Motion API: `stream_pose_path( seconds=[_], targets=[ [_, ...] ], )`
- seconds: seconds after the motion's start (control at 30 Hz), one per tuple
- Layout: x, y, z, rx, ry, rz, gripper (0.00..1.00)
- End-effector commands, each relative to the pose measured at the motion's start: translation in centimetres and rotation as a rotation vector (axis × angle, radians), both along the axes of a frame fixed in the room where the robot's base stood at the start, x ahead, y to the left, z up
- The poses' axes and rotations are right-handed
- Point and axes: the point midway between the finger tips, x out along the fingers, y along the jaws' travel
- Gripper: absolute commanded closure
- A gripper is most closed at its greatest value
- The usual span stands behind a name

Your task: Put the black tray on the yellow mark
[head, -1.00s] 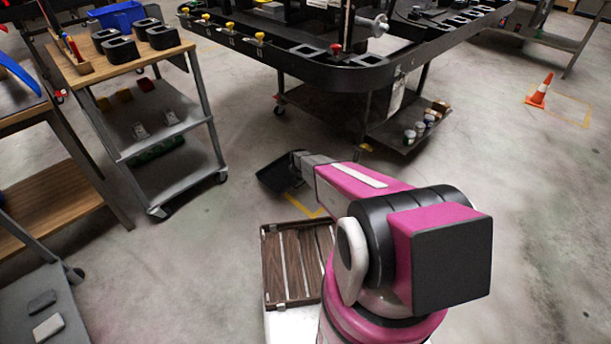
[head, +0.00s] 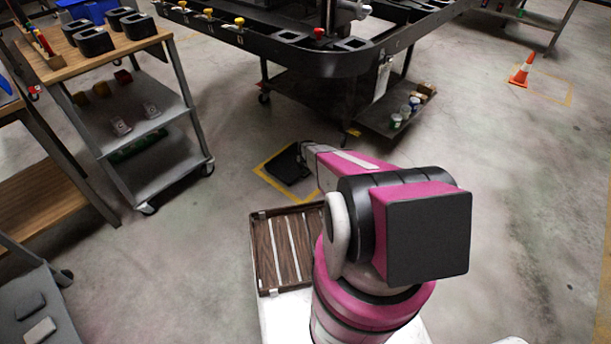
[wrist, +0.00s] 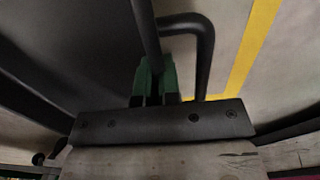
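The black tray (head: 286,166) is low at the floor in the head view, within the yellow mark (head: 265,178), a square outline on the concrete. Yellow line shows on the tray's left and front sides; my arm hides part of the right side. I cannot tell whether the tray touches the floor. My gripper (head: 303,149) is at the tray's far right edge, mostly hidden by my arm. In the wrist view, my gripper's green fingers (wrist: 155,80) are close together around a black bent handle (wrist: 205,50). A yellow strip (wrist: 252,50) of the mark runs at the right.
A wooden slatted tray (head: 285,245) is on my base. A grey cart (head: 150,165) with black holders stands left. A large black-topped stand (head: 350,62) on wheels is beyond the mark. An orange cone (head: 522,70) stands far right. Floor at the right is open.

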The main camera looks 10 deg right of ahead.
Motion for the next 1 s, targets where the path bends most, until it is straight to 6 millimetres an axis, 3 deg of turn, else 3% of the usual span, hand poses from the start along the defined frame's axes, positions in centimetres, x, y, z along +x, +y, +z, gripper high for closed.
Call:
stream_pose_path(
  seconds=[0.3,0.7,0.73,0.8,1.0],
  targets=[
    [0.1,0.0,-3.7,0.000,0.000,0.000,1.00],
    [0.0,0.0,-4.1,0.001,-0.001,-0.001,1.00],
    [0.0,0.0,-4.0,0.000,0.000,0.000,0.86],
    [0.0,0.0,-4.0,0.000,0.000,0.000,0.71],
    [0.0,0.0,-4.0,0.000,0.000,0.000,0.71]
  ],
)
